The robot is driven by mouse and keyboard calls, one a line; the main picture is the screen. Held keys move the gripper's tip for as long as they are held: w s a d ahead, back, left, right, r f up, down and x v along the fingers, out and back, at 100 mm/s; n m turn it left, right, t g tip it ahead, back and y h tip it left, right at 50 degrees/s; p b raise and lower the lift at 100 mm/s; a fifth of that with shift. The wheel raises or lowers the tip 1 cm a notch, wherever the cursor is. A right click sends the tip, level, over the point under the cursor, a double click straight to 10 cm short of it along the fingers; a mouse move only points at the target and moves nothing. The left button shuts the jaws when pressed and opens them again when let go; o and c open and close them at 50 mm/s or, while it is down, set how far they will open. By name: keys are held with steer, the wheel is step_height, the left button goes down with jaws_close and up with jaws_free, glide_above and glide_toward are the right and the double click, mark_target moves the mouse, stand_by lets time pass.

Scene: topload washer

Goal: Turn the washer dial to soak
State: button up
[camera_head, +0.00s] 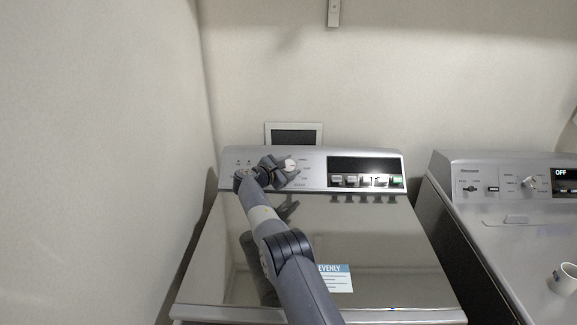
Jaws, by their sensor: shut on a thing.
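The topload washer (384,250) stands in the middle, its lid shut and its control panel along the back. The washer dial (291,165) is a round, pale knob on the left half of the panel, partly covered by my gripper. My gripper (290,168) reaches in from the left of the dial, its fingers around the knob and shut on it. The small labels around the dial are too small to read, so I cannot tell which setting it points to.
A dark display (362,165) with a row of buttons sits to the right on the panel. A second machine (520,222) stands at the right, with a white mug (565,279) on top. A wall is close on the left.

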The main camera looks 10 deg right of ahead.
stand_by(0.4)
steer(key=o, duration=1)
steer(key=shift+c, duration=0.2)
steer(key=shift+a, duration=0.1)
steer(key=shift+b+v, duration=0.6)
steer(key=shift+v, duration=0.3)
steer(key=b+v, duration=0.2)
steer(key=v, duration=0.7)
